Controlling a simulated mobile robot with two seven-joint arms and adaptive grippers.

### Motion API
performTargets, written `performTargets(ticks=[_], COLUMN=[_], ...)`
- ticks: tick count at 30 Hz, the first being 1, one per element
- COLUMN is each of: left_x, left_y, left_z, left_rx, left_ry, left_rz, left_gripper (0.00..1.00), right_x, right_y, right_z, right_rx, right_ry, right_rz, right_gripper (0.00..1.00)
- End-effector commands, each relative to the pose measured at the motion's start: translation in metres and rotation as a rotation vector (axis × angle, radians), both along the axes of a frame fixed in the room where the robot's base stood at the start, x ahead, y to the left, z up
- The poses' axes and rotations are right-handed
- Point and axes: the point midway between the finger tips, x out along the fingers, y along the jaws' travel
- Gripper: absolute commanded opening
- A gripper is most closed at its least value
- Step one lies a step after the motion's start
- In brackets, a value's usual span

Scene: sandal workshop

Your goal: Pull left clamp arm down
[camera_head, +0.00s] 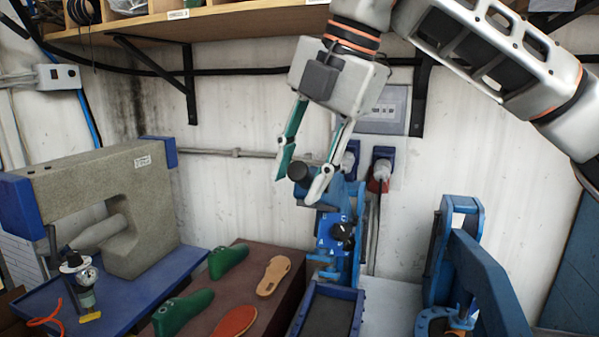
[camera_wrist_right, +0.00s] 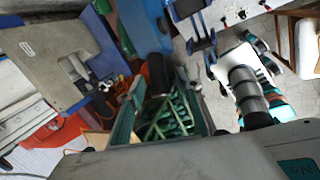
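A blue clamp press (camera_head: 341,235) stands against the back wall in the head view, with a dark dial on its front. A black knob (camera_head: 298,172) sits on its raised clamp arm. In the right wrist view the blue clamp arm (camera_wrist_right: 143,22) ends in this black knob (camera_wrist_right: 158,74). My right gripper (camera_head: 296,187) is open, pointing down, with one finger on each side of the knob. Whether the fingers touch it I cannot tell. Its fingers also show in the right wrist view (camera_wrist_right: 160,112). My left gripper is not visible in the head view.
A grey sewing-type machine (camera_head: 110,195) stands on a blue base at left. Green shoe lasts (camera_head: 183,312) and soles (camera_head: 273,275) lie on a brown board beside the press. Another blue machine (camera_head: 470,270) stands at right. A wooden shelf (camera_head: 225,22) runs above.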

Motion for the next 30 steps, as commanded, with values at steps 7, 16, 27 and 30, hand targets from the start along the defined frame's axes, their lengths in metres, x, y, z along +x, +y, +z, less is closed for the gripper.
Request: performTargets(ticks=[7, 16, 27, 30], left_x=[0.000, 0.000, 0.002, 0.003], left_y=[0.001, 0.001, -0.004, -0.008], left_z=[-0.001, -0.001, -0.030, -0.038], left_rx=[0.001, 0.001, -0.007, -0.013], left_ry=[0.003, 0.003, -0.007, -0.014], left_rz=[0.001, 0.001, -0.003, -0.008], left_gripper=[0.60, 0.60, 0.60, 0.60], right_x=[0.000, 0.000, -0.014, -0.020], right_y=[0.001, 0.001, 0.005, 0.008], right_z=[-0.002, -0.002, -0.028, -0.039], right_rx=[0.001, 0.001, -0.018, -0.024], right_ry=[-0.001, -0.001, -0.057, -0.079], right_rz=[0.001, 0.001, 0.003, 0.004], right_gripper=[0.34, 0.00, 0.00, 0.00])
